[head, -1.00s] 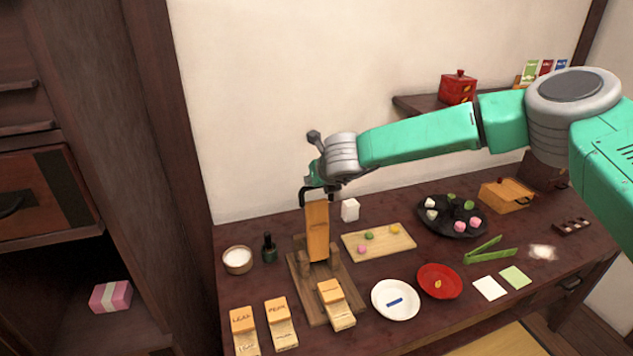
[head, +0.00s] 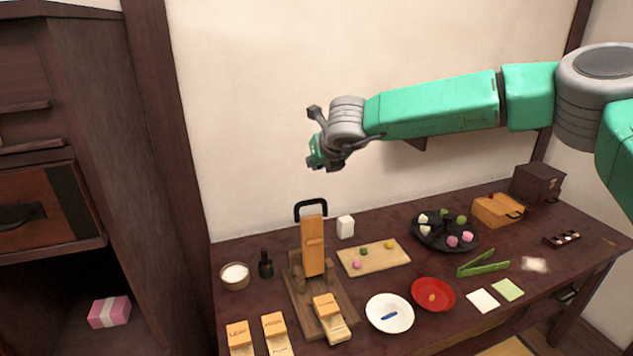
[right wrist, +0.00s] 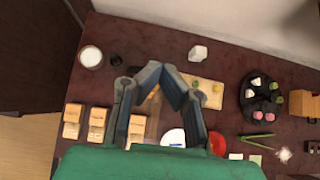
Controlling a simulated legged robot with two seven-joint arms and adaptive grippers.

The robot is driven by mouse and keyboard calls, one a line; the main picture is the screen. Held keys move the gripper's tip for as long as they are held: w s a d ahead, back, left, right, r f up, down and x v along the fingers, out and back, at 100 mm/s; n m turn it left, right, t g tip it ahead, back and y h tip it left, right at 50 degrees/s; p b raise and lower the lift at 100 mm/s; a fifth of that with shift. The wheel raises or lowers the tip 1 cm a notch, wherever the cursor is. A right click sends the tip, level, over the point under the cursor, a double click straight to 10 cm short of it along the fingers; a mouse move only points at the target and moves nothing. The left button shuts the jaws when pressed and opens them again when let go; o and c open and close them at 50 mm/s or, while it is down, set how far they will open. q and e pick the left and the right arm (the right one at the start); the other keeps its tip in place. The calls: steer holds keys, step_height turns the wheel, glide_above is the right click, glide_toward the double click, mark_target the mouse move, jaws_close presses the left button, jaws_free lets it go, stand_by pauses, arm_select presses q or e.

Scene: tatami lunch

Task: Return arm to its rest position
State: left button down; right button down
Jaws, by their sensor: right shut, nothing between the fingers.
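My right gripper (head: 322,155) is up in the air in front of the wall, above the table's back left part. It is shut and empty. In the right wrist view my right gripper's fingers (right wrist: 158,78) meet at their tips above the table. Below it in the head view, an upright wooden press (head: 313,245) with a black handle (head: 311,205) stands on a wooden base. The gripper is clear of the handle. My left gripper does not show.
On the dark table (head: 400,285) are a white bowl (head: 235,276), a dark bottle (head: 265,264), a white block (head: 345,227), a sweets board (head: 373,258), a black plate (head: 445,232), a white plate (head: 390,313), a red plate (head: 433,294) and green tongs (head: 483,263). A cabinet (head: 60,170) stands left.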

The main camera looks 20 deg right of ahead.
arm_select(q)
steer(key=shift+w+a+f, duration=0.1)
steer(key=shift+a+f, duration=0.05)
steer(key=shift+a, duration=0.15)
arm_select(e)
steer(key=shift+w+a+r, duration=0.15)
steer(key=shift+a, duration=0.2)
